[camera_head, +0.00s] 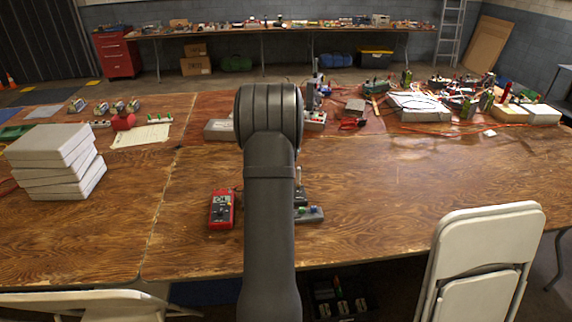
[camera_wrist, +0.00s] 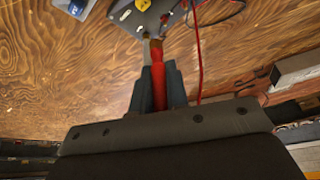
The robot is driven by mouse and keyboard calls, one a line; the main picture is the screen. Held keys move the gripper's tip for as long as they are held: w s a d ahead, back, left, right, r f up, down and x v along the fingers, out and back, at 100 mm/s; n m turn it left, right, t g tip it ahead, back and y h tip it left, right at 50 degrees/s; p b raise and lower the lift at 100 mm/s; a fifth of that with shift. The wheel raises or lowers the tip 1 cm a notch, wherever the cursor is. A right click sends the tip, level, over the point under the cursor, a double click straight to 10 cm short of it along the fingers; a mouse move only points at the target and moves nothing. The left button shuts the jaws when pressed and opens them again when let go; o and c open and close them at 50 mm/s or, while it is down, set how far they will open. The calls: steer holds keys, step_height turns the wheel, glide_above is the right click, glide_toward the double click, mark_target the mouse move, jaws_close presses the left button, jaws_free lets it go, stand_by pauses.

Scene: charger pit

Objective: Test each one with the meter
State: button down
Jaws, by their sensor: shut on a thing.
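A red meter (camera_head: 222,209) lies on the wooden table left of my arm. In the wrist view my gripper (camera_wrist: 160,85) is shut on a red probe (camera_wrist: 158,92), with a finger on each side. The probe's brownish tip end points at a dark grey piece (camera_wrist: 130,18) with a yellow mark; I cannot tell whether they touch. A red lead (camera_wrist: 199,50) runs beside the probe. In the head view my arm hides the gripper, and a small grey block with green and blue parts (camera_head: 310,214) shows just right of it.
A stack of pale boxes (camera_head: 58,160) stands at the left. Cluttered parts and cables (camera_head: 455,100) cover the table's far right. White chairs (camera_head: 490,250) stand at the front edge. The table's right middle is bare.

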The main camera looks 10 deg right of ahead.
steer(key=shift+w+a+f+n+t+y, duration=0.2)
steer(key=shift+w+a+f+n, duration=0.45)
steer(key=shift+f, duration=0.7)
steer(key=shift+w+a+f+n+t+y, duration=0.1)
steer(key=shift+w+a+f+n+y, duration=0.15)
steer(key=shift+w+a+f+n, duration=0.8)
steer(key=shift+w+a+f+n+t+y, duration=0.2)
steer(key=shift+w+f+n, duration=0.25)
steer(key=shift+f, duration=1.2)
steer(key=shift+f, duration=0.95)
steer(key=c, duration=1.3)
jaws_free()
steer(key=shift+o, duration=0.3)
steer(key=shift+o, duration=1.1)
